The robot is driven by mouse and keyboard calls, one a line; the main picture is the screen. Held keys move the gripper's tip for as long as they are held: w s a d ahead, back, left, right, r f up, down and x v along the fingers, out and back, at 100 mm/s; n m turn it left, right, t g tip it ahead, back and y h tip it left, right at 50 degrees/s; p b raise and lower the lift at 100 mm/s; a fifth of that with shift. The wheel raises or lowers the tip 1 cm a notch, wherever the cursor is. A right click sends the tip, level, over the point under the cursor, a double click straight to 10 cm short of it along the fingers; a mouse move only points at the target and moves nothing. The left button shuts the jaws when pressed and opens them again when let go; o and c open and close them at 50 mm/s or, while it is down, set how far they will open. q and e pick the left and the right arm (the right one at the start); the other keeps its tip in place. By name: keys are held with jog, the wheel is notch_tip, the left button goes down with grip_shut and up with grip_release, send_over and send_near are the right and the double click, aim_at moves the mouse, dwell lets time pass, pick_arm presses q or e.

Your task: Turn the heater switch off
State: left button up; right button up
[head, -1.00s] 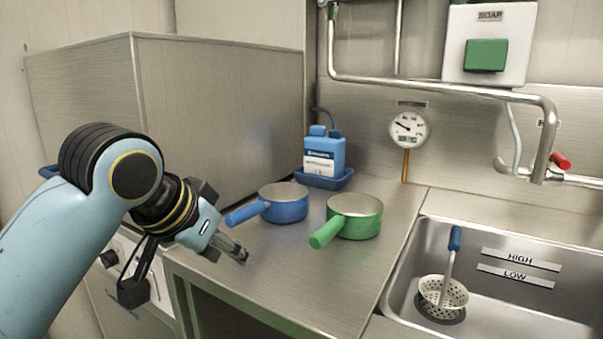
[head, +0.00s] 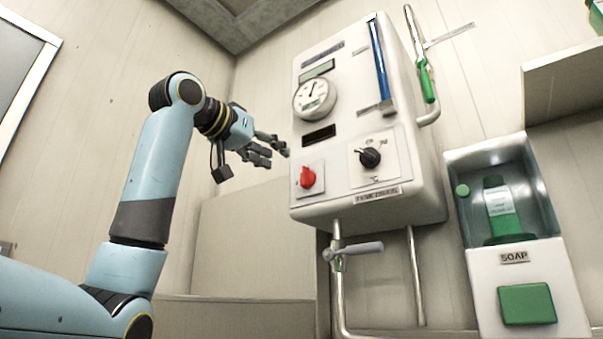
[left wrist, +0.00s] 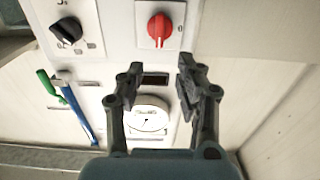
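The heater unit (head: 328,150) is a white wall box with a round gauge (head: 315,98). Its switch looks to be the red rotary knob (head: 307,177) at the lower left of the front. The red knob also shows in the left wrist view (left wrist: 159,28), near the top, beyond my fingertips. My left gripper (head: 276,150) is in the air to the left of the box, above the red knob's height. In the left wrist view the left gripper's fingers (left wrist: 158,78) are spread with nothing between them. My right gripper is not in view.
A black dial (head: 369,158) sits right of the red knob. Pipes run below the box, with a grey lever (head: 357,250) on one. A green-handled valve (head: 427,85) is at the right. A soap dispenser (head: 527,290) hangs lower right.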

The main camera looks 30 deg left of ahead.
aim_at(302, 171)
pick_arm(q)
jog(key=w, duration=0.2)
jog(key=w+d+p, duration=0.1)
jog(key=w, duration=0.5)
jog(key=shift+d, duration=0.15)
jog(key=shift+w, duration=0.6)
jog(key=shift+f, duration=0.1)
jog(key=shift+c, duration=0.8)
grip_shut()
